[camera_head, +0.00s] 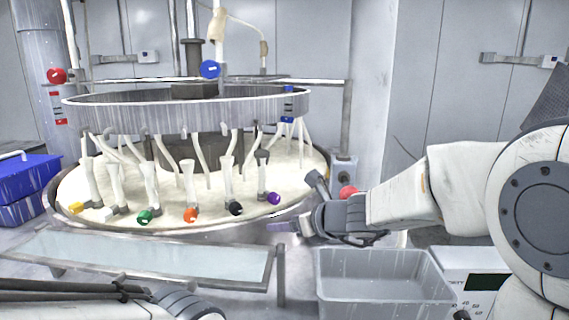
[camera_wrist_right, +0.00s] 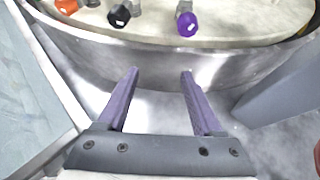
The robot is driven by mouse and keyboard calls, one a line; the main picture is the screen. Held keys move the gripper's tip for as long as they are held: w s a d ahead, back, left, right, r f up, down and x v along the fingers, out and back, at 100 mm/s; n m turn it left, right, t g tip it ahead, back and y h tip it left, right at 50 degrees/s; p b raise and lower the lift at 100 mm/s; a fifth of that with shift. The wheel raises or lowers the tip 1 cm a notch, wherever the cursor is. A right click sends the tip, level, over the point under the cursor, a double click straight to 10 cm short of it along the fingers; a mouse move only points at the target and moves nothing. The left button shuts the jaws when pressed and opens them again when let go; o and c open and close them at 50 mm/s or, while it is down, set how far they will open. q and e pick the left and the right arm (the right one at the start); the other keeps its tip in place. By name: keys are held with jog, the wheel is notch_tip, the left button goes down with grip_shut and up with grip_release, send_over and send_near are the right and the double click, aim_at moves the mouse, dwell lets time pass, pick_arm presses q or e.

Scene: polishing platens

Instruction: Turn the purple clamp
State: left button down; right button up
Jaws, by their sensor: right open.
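The purple clamp (camera_head: 273,198) sits at the right end of a row of coloured clamps on the round platen's near rim. It also shows in the right wrist view (camera_wrist_right: 187,24), beyond the fingertips and slightly right of the middle. My right gripper (camera_wrist_right: 158,72) is open and empty, its two purple fingers apart and pointing toward the platen rim. In the head view the right gripper (camera_head: 272,226) is just outside the rim, below and close to the purple clamp but not touching it. My left gripper does not show; only part of my left arm is at the bottom left.
The black clamp (camera_head: 236,208) and orange clamp (camera_head: 191,215) are left of the purple one. The platen's metal rim (camera_wrist_right: 140,62) lies ahead of my right fingers. A grey bin (camera_head: 383,284) stands below my right arm. A red knob (camera_head: 347,192) is beside my right wrist.

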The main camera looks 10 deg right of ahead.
notch_tip(320, 180, up, 9)
jog(key=w+n+h+p, duration=0.1)
jog(key=h+p, duration=0.4)
jog(key=p, duration=0.9)
jog(key=shift+w+a+n+g+p, duration=0.2)
jog(key=shift+a+n+g+p, duration=0.15)
jog(key=shift+n, duration=0.25)
jog(key=shift+s, duration=0.1)
